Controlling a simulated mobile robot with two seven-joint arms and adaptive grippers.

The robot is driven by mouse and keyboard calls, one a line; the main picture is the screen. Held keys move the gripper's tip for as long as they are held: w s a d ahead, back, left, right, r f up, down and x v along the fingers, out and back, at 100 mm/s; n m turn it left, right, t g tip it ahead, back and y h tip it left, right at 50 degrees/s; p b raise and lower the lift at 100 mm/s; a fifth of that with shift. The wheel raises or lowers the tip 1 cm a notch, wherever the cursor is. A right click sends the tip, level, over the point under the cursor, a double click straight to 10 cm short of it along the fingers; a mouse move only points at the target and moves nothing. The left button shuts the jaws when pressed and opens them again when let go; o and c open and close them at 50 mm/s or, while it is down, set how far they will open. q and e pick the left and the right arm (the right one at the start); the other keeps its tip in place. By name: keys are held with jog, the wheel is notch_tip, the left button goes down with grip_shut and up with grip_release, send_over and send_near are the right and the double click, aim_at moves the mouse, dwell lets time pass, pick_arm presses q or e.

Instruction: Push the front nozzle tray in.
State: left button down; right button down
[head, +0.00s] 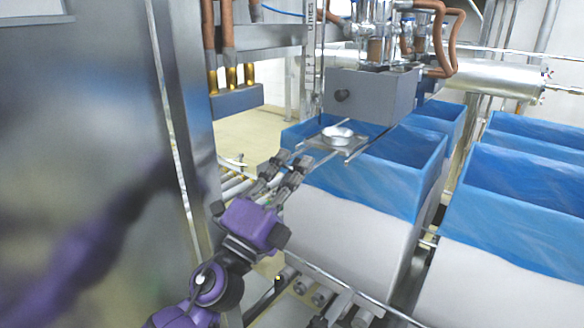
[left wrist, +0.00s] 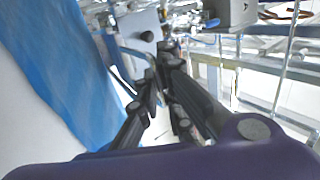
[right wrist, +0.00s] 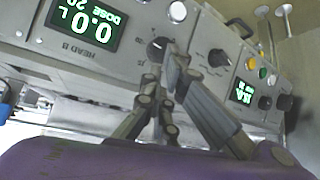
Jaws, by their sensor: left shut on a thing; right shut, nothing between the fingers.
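The front nozzle tray (head: 350,144) is a flat metal plate on thin rails, with a shiny round dish on it. It juts out over the blue-lined front box, below the grey nozzle block (head: 370,92). My left gripper (head: 293,160) is at the tray's near left end, shut on its edge; the exact contact is small in the head view. The left wrist view shows its fingers (left wrist: 160,68) close together, the grip partly hidden. My right gripper (right wrist: 160,78) is shut and empty before a control panel, and is not seen in the head view.
The front box (head: 345,215) has a blue liner; more lined boxes (head: 520,180) stand to the right. A steel post (head: 185,120) and cabinet (head: 75,130) stand close on the left. The control panel (right wrist: 110,65) has lit displays, knobs and buttons near my right fingers.

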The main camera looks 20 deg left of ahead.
aim_at(335, 143)
pick_arm(q)
jog(key=shift+w, duration=0.1)
pick_arm(e)
jog(key=shift+r, duration=0.1)
